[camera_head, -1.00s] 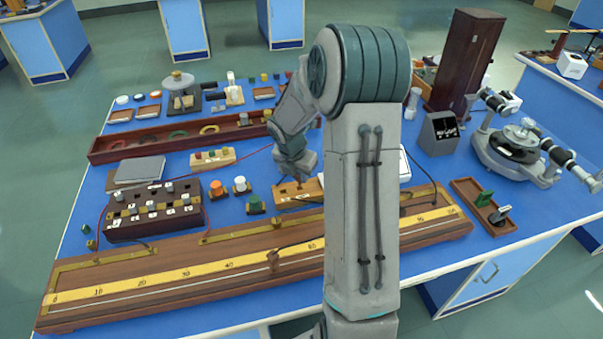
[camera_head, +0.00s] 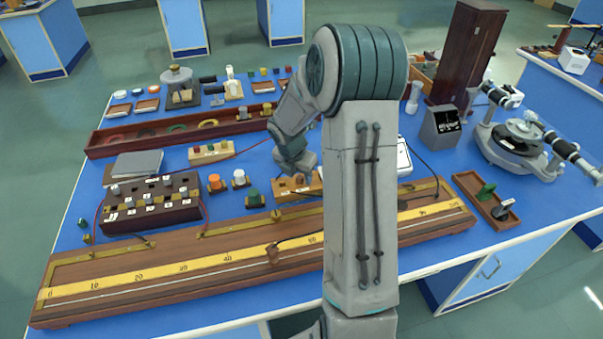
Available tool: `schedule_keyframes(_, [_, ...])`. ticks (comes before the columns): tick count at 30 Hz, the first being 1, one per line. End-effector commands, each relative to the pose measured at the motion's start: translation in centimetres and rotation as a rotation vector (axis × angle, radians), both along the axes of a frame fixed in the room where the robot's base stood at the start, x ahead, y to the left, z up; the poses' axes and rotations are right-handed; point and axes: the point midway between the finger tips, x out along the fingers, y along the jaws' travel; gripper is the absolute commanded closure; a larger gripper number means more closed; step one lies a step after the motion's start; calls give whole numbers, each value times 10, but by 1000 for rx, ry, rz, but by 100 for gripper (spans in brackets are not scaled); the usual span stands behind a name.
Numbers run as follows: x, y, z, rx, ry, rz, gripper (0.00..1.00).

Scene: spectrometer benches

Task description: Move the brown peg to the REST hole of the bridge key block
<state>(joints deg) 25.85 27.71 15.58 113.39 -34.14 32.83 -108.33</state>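A light wooden block (camera_head: 285,187), which looks like the bridge key block, lies behind the long scale board, left of my upright arm link. A small brown peg-like shape (camera_head: 300,180) stands on it; its hole label is too small to read. My gripper (camera_head: 298,168) points down just above and behind this block, and my arm partly hides the block's right end. The fingertips are too small and shaded to show whether they are open or shut, or whether they touch the peg.
A long scale board (camera_head: 190,265) spans the bench front. A dark plug box (camera_head: 150,212) stands at left, with orange, white and green-topped terminals (camera_head: 238,179) between it and the block. A second small wooden block (camera_head: 211,153) and a long dark tray (camera_head: 125,146) lie behind.

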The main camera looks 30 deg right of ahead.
Motion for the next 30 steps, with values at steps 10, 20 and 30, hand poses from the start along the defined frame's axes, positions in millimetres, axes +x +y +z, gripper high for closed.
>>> schedule_keyframes(10, [-1,2,8,0,-2,-1,57])
schedule_keyframes(20, [-11,16,75,-2,-6,-1,57])
schedule_keyframes(30, [-20,29,127,-1,-2,-1,57])
